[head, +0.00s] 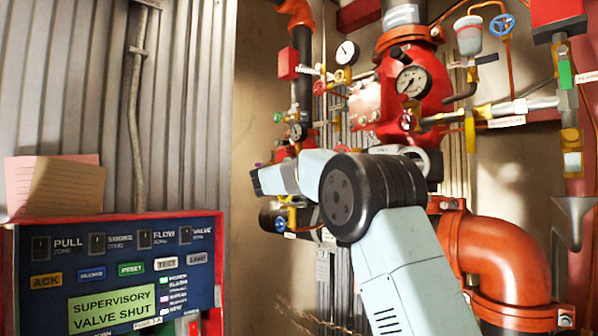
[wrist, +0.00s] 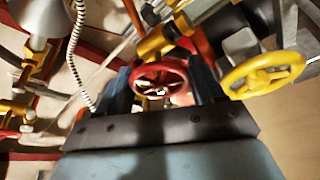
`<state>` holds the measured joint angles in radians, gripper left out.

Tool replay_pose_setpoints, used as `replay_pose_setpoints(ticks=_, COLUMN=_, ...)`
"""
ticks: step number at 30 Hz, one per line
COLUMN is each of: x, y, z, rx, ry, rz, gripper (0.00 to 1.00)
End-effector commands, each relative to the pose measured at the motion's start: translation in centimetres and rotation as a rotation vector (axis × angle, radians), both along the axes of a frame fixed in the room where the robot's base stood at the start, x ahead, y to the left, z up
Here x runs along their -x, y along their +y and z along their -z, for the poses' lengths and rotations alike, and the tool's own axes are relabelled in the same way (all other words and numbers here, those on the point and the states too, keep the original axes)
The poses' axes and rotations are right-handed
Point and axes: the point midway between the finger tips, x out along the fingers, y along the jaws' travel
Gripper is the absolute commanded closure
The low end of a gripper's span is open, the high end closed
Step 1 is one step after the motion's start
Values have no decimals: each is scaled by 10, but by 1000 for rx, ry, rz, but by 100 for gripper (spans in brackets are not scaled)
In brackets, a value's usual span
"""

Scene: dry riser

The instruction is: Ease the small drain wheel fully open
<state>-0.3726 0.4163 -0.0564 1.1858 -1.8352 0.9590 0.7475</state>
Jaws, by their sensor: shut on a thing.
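A small red handwheel (wrist: 160,69) sits between the two dark fingers of my gripper (wrist: 162,84) in the wrist view. My gripper is shut on this wheel, with one finger at each side of its rim. Part of the wheel's lower side is hidden by the gripper body. I see no label marking it as the drain wheel. In the head view my arm covers the middle of the pipework, and I cannot make out the fingers or the held wheel there.
A yellow handwheel (wrist: 263,75) stands close to the right of my gripper. A coiled cable (wrist: 78,60) hangs at left. In the head view are a pressure gauge (head: 411,81), a blue wheel (head: 502,25), a large orange elbow pipe (head: 505,255) and an alarm panel (head: 110,270) reading "SUPERVISORY VALVE SHUT".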

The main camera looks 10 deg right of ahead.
Motion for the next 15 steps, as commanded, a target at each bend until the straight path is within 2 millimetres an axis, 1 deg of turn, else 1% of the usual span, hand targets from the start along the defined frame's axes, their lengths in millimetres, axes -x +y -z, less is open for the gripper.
replay_pose_setpoints(ticks=1, x=-1, y=1, z=2, rx=0, ry=4, rz=0, gripper=61)
replay_pose_setpoints(ticks=2, x=-1, y=1, z=3, rx=0, ry=4, rz=0, gripper=63)
replay_pose_setpoints(ticks=8, x=-1, y=1, z=3, rx=8, ry=17, rz=-1, gripper=63)
replay_pose_setpoints(ticks=15, x=-1, y=2, z=4, rx=69, ry=102, rz=-2, gripper=63)
